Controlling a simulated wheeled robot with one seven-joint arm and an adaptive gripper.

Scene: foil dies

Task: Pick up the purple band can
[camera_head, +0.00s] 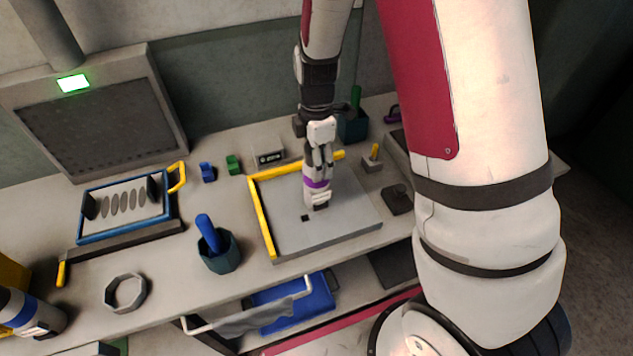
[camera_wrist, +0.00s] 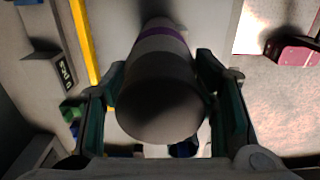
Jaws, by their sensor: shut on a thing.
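The purple band can (camera_head: 316,193) is a pale cylinder with a purple ring, upright on or just above the grey plate (camera_head: 345,229) with yellow edges. I cannot tell whether its base touches the plate. My gripper (camera_head: 318,166) comes down from above and is shut on the can's upper part. In the wrist view the can (camera_wrist: 163,93) fills the middle, with one finger of my gripper (camera_wrist: 160,98) against each side. Its purple band shows beyond the fingers.
A teal cup (camera_head: 222,260) with a blue handle stands left of the plate. A blue-framed rack (camera_head: 125,235) lies further left. Another can (camera_head: 30,315), with a blue band, is at the lower left. A black display block (camera_head: 269,157) stands behind the plate, a small grey block (camera_head: 372,163) behind right.

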